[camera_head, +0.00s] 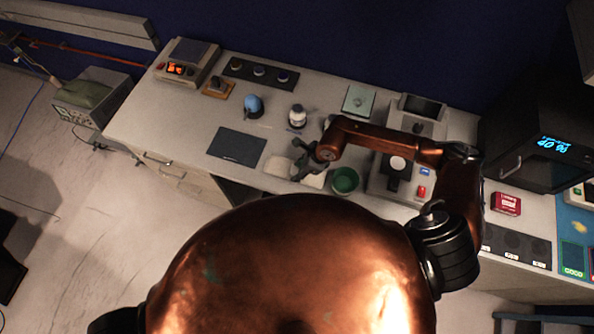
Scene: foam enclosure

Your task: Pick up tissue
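My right gripper (298,161) reaches in from the right over the front edge of the bench. Its dark fingers look spread apart, and I see nothing held between them. A pale, flat white piece that looks like tissue (277,166) lies on the bench just left of the fingers. Another pale patch (315,180) shows just below the gripper. The gripper partly hides this area, so I cannot tell whether the two are one piece or whether the fingers touch them. My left gripper is not in view.
A green cup (345,180) stands close right of the gripper. A dark flat pad (237,146) lies to the left. A white bottle (297,116) and a blue rounded item (253,105) stand behind. A device (398,177) stands on the right, under my arm.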

